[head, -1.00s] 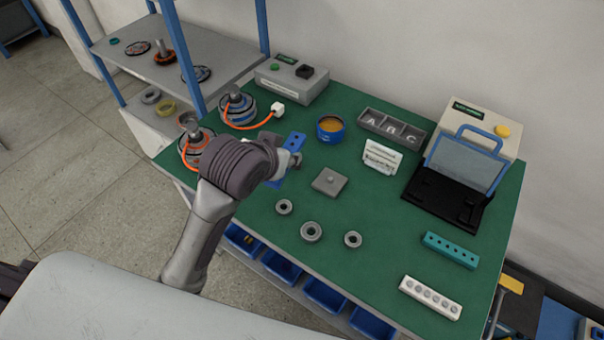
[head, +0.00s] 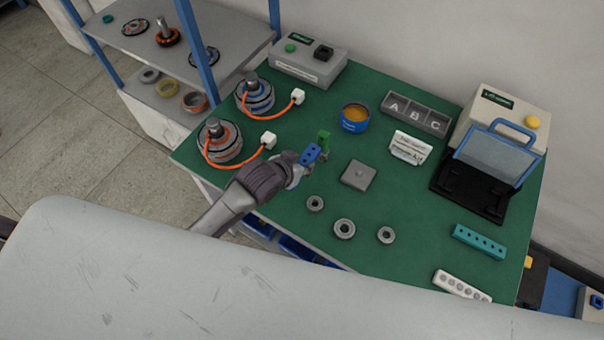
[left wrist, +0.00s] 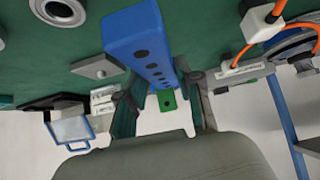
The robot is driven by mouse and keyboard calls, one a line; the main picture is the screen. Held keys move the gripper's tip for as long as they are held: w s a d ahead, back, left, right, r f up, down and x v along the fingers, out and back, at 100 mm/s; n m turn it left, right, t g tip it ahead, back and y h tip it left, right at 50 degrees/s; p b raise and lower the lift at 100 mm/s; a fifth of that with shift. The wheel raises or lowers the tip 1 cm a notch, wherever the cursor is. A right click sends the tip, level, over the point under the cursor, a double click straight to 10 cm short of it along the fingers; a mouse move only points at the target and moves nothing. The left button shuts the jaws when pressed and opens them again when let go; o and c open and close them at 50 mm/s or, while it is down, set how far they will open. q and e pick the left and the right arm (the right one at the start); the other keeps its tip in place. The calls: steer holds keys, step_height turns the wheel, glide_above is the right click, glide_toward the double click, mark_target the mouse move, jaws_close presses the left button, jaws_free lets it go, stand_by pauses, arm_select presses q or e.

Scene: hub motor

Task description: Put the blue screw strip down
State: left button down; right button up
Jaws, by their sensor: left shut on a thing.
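The blue screw strip (head: 310,154) is in my left gripper (head: 298,168), left of the middle of the green table (head: 275,202). In the left wrist view the blue strip (left wrist: 146,48) lies between the two fingers (left wrist: 168,103), which are shut on it, and its row of dark holes shows. Any gap under the strip is hard to judge. A small green piece (head: 324,140) shows just beyond the strip; it also shows between the fingertips in the left wrist view (left wrist: 167,101). My right gripper is not in view.
A grey square plate (head: 359,175) and three grey rings (head: 344,228) lie right of the gripper. Two motors (head: 219,142) with orange cables stand left. A blue round tin (head: 354,118) stands behind. A teal strip (head: 480,241) and a white strip (head: 462,285) lie at the right.

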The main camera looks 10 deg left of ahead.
arm_select(q)
step_height(320, 180, down, 3)
steer(key=shift+r, duration=0.15)
step_height(320, 180, down, 3)
steer(key=shift+f, duration=0.1)
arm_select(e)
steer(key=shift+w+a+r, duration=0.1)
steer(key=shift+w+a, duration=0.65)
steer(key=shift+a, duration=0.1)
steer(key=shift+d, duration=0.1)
arm_select(q)
steer(key=shift+f, duration=0.15)
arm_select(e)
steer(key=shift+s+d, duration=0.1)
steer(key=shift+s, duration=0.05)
arm_select(q)
steer(key=shift+f, duration=0.1)
steer(key=c, duration=0.8)
jaws_free()
steer(key=shift+o, duration=0.2)
